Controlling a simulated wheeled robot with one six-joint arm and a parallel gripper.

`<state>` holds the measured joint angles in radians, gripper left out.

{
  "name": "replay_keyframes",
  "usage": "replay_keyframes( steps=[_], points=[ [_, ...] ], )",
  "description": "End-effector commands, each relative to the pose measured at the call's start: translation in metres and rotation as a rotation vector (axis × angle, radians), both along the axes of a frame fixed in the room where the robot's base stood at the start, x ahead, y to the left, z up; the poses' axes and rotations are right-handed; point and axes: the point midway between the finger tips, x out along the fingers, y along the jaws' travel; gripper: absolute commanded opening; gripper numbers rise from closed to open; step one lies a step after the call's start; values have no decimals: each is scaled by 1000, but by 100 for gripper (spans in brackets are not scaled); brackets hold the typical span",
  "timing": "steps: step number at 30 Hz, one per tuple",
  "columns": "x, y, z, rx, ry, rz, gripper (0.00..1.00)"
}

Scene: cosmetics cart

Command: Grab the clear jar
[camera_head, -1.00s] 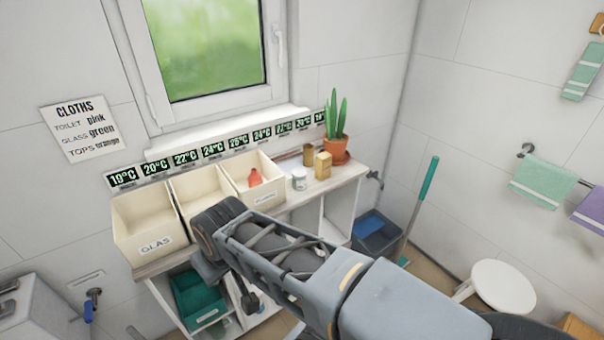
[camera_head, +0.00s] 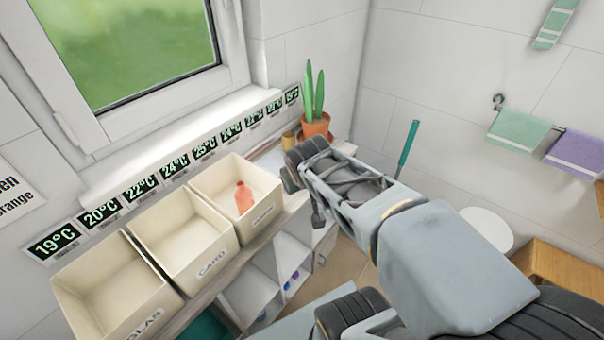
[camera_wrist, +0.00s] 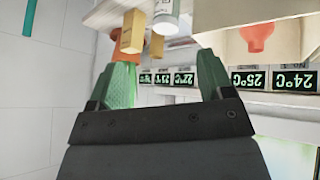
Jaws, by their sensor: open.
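A pale jar with a white lid (camera_wrist: 168,17) shows at the top edge of the wrist view, cut off by the frame. It looks like the clear jar, though I cannot see through its wall. In the head view my arm hides it. My gripper (camera_wrist: 154,62) is open and empty, its two green fingers spread apart. The jar appears beyond the fingertips, between their lines and slightly to the right, apart from both fingers. In the head view the fingertips are hidden behind my arm.
A yellow box (camera_wrist: 132,31) stands close beside the jar. A potted plant (camera_head: 316,125) is at the shelf's far end. Cream bins (camera_head: 180,240) line the shelf; one holds a red bottle (camera_head: 243,197). Temperature signs (camera_head: 150,185) run along the wall behind.

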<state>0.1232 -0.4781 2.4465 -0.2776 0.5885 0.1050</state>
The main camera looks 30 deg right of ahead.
Motion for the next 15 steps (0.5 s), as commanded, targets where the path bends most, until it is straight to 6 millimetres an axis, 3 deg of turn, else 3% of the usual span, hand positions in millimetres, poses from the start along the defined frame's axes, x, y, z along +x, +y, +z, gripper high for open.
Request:
replay_keyframes(
  steps=[3, 6, 10, 15],
  points=[
    [49, -59, 1, -150, -174, -3, 86],
    [83, -96, 1, -231, -310, 84, 90],
    [108, -121, -19, -213, -417, 270, 90],
    [105, -128, -59, -45, -460, 507, 90]
  ],
)
